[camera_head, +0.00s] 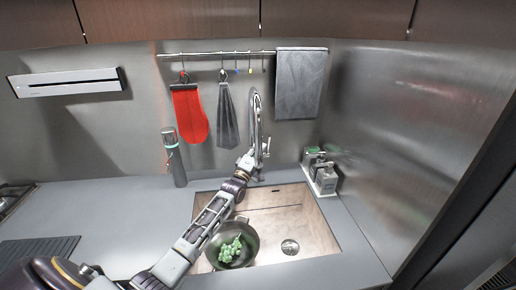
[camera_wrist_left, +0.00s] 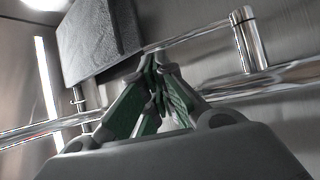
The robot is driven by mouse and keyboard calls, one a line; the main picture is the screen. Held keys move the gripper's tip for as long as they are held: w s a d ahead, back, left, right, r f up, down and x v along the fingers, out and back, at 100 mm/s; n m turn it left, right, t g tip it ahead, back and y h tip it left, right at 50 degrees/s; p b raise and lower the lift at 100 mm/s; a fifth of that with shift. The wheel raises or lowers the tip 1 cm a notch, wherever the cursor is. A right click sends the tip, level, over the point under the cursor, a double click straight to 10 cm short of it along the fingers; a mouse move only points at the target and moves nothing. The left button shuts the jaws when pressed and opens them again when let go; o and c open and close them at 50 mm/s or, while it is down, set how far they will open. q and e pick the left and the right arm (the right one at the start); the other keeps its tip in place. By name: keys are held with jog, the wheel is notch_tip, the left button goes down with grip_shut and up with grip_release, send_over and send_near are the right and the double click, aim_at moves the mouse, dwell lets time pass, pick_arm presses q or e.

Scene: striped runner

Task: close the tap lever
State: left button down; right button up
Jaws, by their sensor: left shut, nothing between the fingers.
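The chrome tap (camera_head: 254,112) stands upright behind the sink, with its small lever (camera_head: 267,146) on its right side. My left gripper (camera_head: 253,154) is in front of the tap's column, close to the lever. In the left wrist view the gripper's fingertips (camera_wrist_left: 157,58) are together and empty. There the lever's thin rod (camera_wrist_left: 195,37) runs from a chrome cylinder (camera_wrist_left: 245,40) toward the fingertips, roughly along the tap's column (camera_wrist_left: 270,82). The fingertips overlap the rod's end; I cannot tell whether they touch. My right gripper is not in view.
The sink (camera_head: 318,232) holds a pot (camera_head: 253,245) with green grapes (camera_head: 230,249) beneath my left arm. A grey bottle (camera_head: 174,160) stands left, a soap caddy (camera_head: 326,183) right. A red mitt (camera_head: 190,115) and grey towel (camera_head: 300,82) hang behind. The left counter is mostly clear.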

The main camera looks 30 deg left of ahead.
pick_arm(q)
jog(key=r+b+v, duration=0.1)
jog(key=v, duration=0.9)
jog(key=shift+s+d, duration=0.15)
jog(key=shift+s, duration=0.4)
jog(key=shift+f, duration=0.15)
jog(key=shift+f, duration=0.1)
dwell(0.8)
